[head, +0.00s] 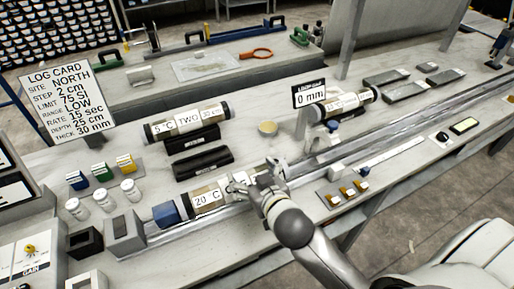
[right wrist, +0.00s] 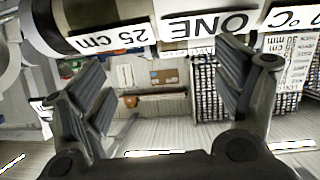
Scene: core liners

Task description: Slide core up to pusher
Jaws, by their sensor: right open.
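My left gripper is not in view.
A grey box (head: 125,233) stands left of the blue block. Core "TWO" (head: 187,122) and dark cradles (head: 203,162) lie behind. A "0 mm" display (head: 309,94) stands near another core (head: 346,102). White jars (head: 103,200) are at left, and small samples (head: 345,193) at the front edge.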

